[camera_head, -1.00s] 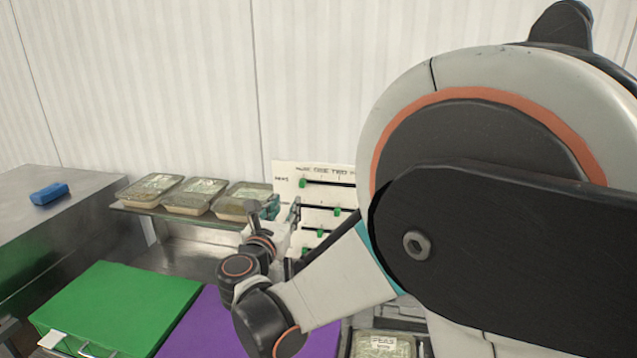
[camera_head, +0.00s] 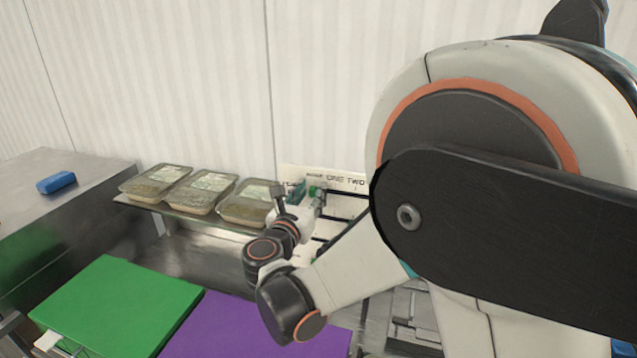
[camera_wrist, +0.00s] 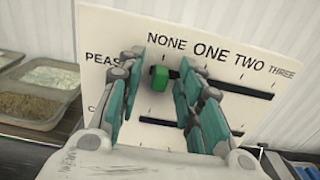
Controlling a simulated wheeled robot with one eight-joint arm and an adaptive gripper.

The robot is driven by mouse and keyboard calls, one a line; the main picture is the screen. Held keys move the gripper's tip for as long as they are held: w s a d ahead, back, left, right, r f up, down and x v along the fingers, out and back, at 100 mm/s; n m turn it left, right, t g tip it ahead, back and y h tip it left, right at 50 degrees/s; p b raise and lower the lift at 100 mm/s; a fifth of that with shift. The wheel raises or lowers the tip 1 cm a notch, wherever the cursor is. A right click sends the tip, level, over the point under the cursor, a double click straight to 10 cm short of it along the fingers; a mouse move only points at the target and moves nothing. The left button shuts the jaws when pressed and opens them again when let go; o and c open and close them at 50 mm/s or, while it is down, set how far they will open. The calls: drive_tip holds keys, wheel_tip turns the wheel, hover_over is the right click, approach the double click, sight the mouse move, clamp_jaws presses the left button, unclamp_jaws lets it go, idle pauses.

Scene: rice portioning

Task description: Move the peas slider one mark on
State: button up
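The white board (camera_wrist: 115,25) carries the marks NONE, ONE, TWO and THREE, with PEAS lettered beside its top slot. The green peas slider (camera_wrist: 159,78) sits at the left end of that slot, under NONE. My gripper (camera_wrist: 163,68) is open, with one teal-padded finger on each side of the slider. A gap shows between the slider and the right finger; contact on the left is hard to tell. In the head view, the board (camera_head: 350,180) is partly hidden by my arm, and my gripper (camera_head: 302,192) is at its upper left. The lower rows are mostly hidden by my gripper.
A green board (camera_head: 115,305) and a purple board (camera_head: 250,325) lie in front. A blue block (camera_head: 57,182) rests on the steel counter (camera_head: 60,215) at left.

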drive_tip(key=shift+w, duration=0.1)
clamp_jaws()
drive_tip(key=d, duration=0.1)
drive_tip(key=s+d, duration=0.1)
drive_tip(key=d, duration=0.1)
drive_tip(key=d+b, duration=0.1)
drive_tip(key=shift+s+d, duration=0.35)
drive_tip(key=shift+s, duration=0.05)
unclamp_jaws()
drive_tip(key=shift+r, duration=0.1)
